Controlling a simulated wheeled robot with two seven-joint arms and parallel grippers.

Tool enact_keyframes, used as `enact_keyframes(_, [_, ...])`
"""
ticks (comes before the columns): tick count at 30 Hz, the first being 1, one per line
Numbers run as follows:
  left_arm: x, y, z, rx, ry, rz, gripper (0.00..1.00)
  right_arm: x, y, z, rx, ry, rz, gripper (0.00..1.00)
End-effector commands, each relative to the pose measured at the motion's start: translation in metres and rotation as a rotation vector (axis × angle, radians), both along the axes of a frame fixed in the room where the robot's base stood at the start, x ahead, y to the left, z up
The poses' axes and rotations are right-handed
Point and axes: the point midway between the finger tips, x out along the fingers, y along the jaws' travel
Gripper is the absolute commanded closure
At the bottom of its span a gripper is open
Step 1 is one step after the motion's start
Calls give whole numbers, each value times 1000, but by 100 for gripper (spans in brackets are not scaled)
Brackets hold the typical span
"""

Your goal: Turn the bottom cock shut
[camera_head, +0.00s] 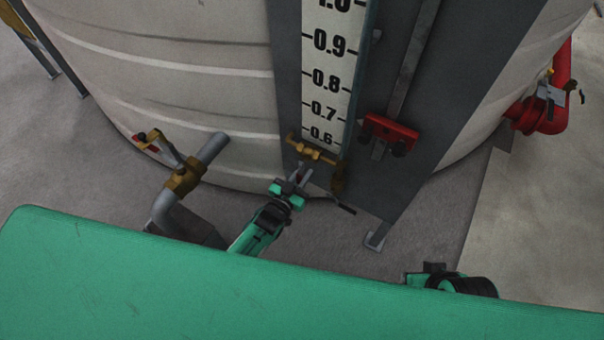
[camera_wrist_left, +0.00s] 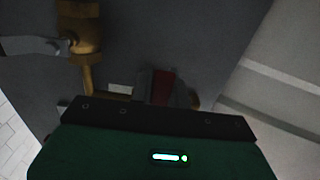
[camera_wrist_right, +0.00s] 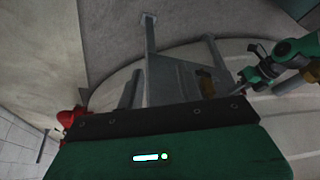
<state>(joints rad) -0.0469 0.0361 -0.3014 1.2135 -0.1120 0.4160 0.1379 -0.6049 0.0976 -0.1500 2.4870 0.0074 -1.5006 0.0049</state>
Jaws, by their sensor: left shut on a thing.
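The bottom cock (camera_head: 316,150) is a brass fitting at the foot of the white scale on the tank. Its brass body continues down to a lower brass part with a dark lever. My left gripper (camera_head: 300,174) is just below and left of the brass body, shut on a part that looks like the cock's handle. In the left wrist view a red piece (camera_wrist_left: 162,88) shows between the grey fingers, and brass (camera_wrist_left: 87,38) with a grey lever stands at upper left. My right gripper (camera_head: 450,280) is mostly hidden behind my green body, apart from the cock; its jaws are unclear.
A brass valve (camera_head: 184,178) on a grey pipe stands left of my left gripper. A red clamp (camera_head: 388,131) sits on the dark board right of the scale (camera_head: 330,75). A red pipe (camera_head: 548,105) is at far right. The floor (camera_head: 520,220) at right is clear.

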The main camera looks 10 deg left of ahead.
Motion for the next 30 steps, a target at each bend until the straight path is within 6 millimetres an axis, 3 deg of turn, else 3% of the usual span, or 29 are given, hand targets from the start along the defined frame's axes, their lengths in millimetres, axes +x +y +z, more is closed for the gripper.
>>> enact_keyframes(4, [-1,-1,-1,-3,2,-1,100,0,0,0,0,0,0,64])
enact_keyframes(5, [-1,-1,-1,-3,2,-1,77,0,0,0,0,0,0,64])
enact_keyframes(8, [-1,-1,-1,-2,2,-1,61,0,0,0,0,0,0,64])
enact_keyframes(20, [-9,3,0,-1,1,0,61,0,0,1,0,1,0,64])
enact_keyframes(30, [-72,25,-1,0,4,-1,61,3,-2,-10,-10,29,-4,64])
